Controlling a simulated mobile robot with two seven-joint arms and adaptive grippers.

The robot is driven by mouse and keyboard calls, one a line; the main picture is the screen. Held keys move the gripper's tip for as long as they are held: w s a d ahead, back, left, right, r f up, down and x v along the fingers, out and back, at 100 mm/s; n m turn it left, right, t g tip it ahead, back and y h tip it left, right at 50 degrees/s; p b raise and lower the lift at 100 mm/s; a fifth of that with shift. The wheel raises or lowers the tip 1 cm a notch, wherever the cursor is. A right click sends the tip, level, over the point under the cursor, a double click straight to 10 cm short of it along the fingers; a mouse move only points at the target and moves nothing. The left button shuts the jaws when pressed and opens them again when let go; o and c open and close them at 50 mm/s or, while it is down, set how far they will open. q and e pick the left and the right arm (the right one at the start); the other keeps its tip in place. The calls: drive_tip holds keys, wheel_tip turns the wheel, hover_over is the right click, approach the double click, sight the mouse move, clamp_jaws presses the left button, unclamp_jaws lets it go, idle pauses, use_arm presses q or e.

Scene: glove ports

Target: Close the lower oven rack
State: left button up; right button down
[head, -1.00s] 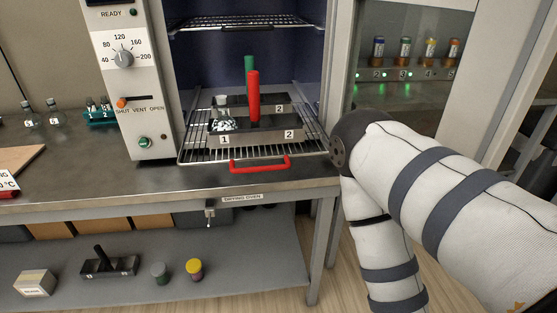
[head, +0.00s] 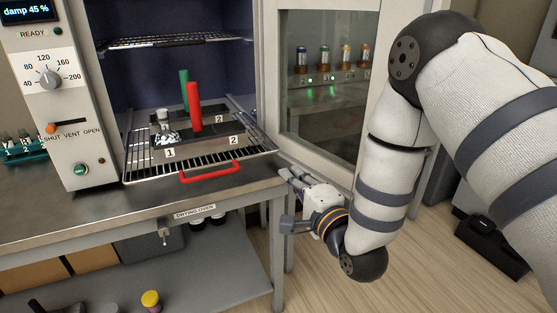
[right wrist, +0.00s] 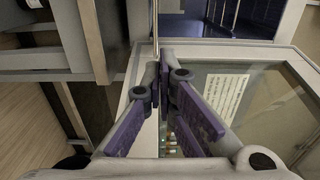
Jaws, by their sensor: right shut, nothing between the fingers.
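The lower oven rack (head: 200,165) is a wire shelf with a red handle (head: 210,172) on its front edge. It sticks out of the drying oven over the bench edge. My left gripper is not in view.
An upper wire rack (head: 170,41) is inside the oven. The control panel (head: 45,90) stands left of the opening. The open glass-windowed door (head: 318,125) stands on the right, close to my right arm. Floor is clear below the bench's right end.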

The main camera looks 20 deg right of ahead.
sight(269, 153)
drive_tip(key=w, duration=0.4)
drive_tip(key=w+b, duration=0.1)
drive_tip(key=w, duration=0.3)
drive_tip(key=shift+a+f, duration=0.15)
drive_tip(key=shift+a, duration=0.05)
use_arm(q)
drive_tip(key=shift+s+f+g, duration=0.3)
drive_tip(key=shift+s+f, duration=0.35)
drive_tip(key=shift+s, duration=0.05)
use_arm(e)
drive_tip(key=shift+w, duration=0.65)
drive_tip(key=shift+w, duration=0.1)
